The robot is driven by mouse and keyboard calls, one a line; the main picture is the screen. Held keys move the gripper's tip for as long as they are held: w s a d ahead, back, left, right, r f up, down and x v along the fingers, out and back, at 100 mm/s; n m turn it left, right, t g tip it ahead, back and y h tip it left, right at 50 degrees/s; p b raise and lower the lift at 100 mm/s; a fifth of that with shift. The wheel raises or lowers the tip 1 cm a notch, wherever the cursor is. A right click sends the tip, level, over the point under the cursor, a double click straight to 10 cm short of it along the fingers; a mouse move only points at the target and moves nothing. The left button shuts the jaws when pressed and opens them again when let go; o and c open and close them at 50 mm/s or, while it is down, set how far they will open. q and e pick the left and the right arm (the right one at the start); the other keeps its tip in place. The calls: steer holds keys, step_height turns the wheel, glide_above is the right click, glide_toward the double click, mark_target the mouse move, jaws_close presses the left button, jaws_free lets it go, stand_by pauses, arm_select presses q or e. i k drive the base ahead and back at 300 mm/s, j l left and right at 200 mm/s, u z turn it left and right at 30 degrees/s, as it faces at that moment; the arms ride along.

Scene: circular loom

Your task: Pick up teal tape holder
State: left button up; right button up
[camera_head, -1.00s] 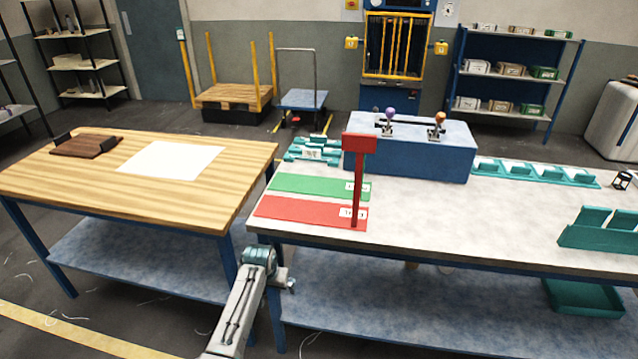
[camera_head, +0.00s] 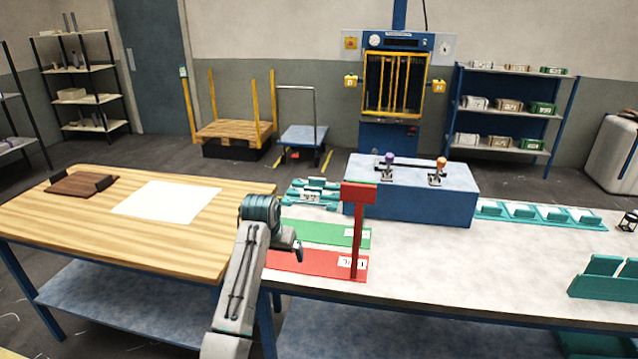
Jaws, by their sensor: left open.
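Several teal things are on the white-topped bench, and I cannot tell for sure which is the tape holder. A teal stacked piece with a white label (camera_head: 312,197) lies at the bench's left back, beside the blue box. A row of teal holders (camera_head: 520,211) lies at the back right. A teal slotted rack (camera_head: 606,284) stands at the right edge, partly cut off. My left gripper (camera_head: 298,250) is open, in front of the green and red mats near the bench's left end. It is small and partly hidden by its own wrist. It touches no teal thing that I can see. My right gripper is out of view.
A red post sign (camera_head: 357,230) stands just right of my left gripper. Green (camera_head: 330,234) and red (camera_head: 320,265) mats lie there. The blue box (camera_head: 420,200) carries two knobbed levers. A wooden table (camera_head: 80,225) stands left. The bench's middle right is clear.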

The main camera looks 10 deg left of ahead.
mark_target(312, 181)
steer(key=i, duration=1.85)
